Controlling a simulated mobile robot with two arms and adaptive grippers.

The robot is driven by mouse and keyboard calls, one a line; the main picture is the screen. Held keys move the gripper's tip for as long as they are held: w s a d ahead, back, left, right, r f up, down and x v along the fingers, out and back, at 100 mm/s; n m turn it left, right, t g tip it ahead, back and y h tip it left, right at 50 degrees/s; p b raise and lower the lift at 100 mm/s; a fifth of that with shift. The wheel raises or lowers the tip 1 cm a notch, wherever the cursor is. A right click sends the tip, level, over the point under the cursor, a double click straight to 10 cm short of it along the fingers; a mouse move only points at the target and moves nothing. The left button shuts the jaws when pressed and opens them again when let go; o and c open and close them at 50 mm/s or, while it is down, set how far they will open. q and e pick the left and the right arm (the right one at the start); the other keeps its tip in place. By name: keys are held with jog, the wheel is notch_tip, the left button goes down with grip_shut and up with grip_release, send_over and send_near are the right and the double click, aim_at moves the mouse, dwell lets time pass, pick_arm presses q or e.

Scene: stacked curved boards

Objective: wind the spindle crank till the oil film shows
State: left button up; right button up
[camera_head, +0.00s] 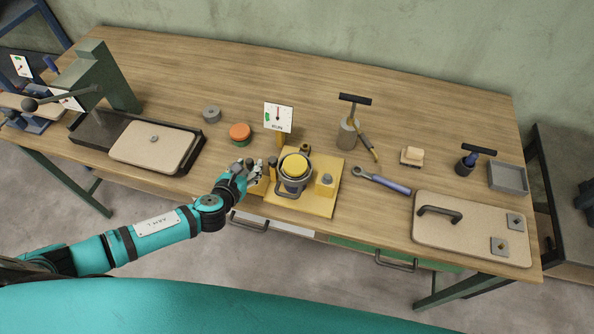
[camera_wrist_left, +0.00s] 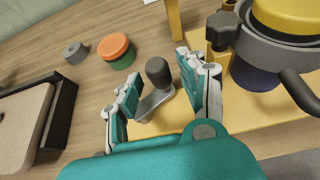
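A yellow fixture plate (camera_head: 318,200) on the bench carries a dark ring clamp holding a round yellow-topped part (camera_head: 295,165); this part also shows in the wrist view (camera_wrist_left: 290,14). A crank with a dark knob (camera_wrist_left: 158,72) on a grey arm (camera_wrist_left: 150,104) sticks out at the fixture's left side. My left gripper (camera_head: 250,168) is at that side. In the wrist view its fingers (camera_wrist_left: 158,80) are open, one on each side of the knob, with gaps visible. In the head view the hand hides the crank. I cannot make out an oil film. My right gripper is not in view.
A dial card (camera_head: 278,117) stands behind the fixture. An orange-and-green puck (camera_head: 240,132), a grey puck (camera_head: 211,113) and a dark tray (camera_head: 82,127) lie left. A blue-handled wrench (camera_head: 382,181) and a beige board (camera_head: 465,228) lie right. The back of the bench is clear.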

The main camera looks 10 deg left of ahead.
pick_arm(q)
jog(key=shift+w, duration=0.1)
jog(key=shift+r, duration=0.2)
notch_tip(320, 180, up, 7)
jog(key=shift+f, duration=0.15)
dwell(0.5)
dwell(0.3)
